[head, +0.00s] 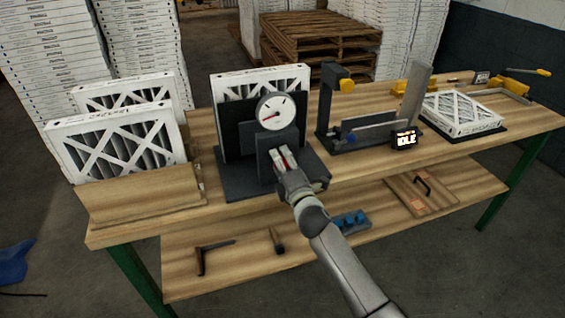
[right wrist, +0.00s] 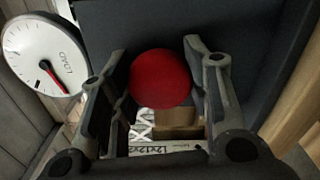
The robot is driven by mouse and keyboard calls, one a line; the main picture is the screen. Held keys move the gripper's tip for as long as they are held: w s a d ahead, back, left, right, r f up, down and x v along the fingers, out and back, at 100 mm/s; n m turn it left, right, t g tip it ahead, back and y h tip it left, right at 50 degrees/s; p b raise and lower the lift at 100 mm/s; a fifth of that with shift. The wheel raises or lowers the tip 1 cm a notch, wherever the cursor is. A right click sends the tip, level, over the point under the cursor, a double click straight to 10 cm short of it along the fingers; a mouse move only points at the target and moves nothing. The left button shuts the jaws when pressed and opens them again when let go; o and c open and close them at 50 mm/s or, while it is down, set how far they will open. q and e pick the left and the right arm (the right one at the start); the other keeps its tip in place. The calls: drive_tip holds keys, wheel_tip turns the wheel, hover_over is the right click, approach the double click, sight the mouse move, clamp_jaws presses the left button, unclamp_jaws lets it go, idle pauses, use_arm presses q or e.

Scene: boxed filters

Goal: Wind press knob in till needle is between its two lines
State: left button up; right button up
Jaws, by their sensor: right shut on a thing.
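The press (head: 262,150) is a dark block on a dark base on the bench, with a filter (head: 290,74) upright behind it. Its round white gauge (head: 286,104) sits on top and also shows in the right wrist view (right wrist: 30,38), marked LOAD. The red needle (right wrist: 52,76) is visible; its two lines are too small to tell. My right gripper (head: 283,160) is at the press front, shut on the red round knob (right wrist: 160,80), which lies between its fingers. The knob is mostly hidden in the head view. My left gripper is not in view.
White-framed filters (head: 118,143) stand in a wooden holder at the left. A dark fixture (head: 345,115) and a display reading IDLE (head: 405,139) are to the right, with a filter (head: 460,112) lying flat beyond. The lower shelf (head: 225,268) carries tools.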

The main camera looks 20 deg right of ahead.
drive_tip(key=m, duration=0.5)
drive_tip(key=shift+m, duration=1.9)
drive_tip(key=o, duration=1.1)
drive_tip(key=shift+c, duration=0.2)
drive_tip(key=s, duration=1.2)
drive_tip(key=shift+d, duration=0.2)
drive_tip(key=shift+f, duration=0.1)
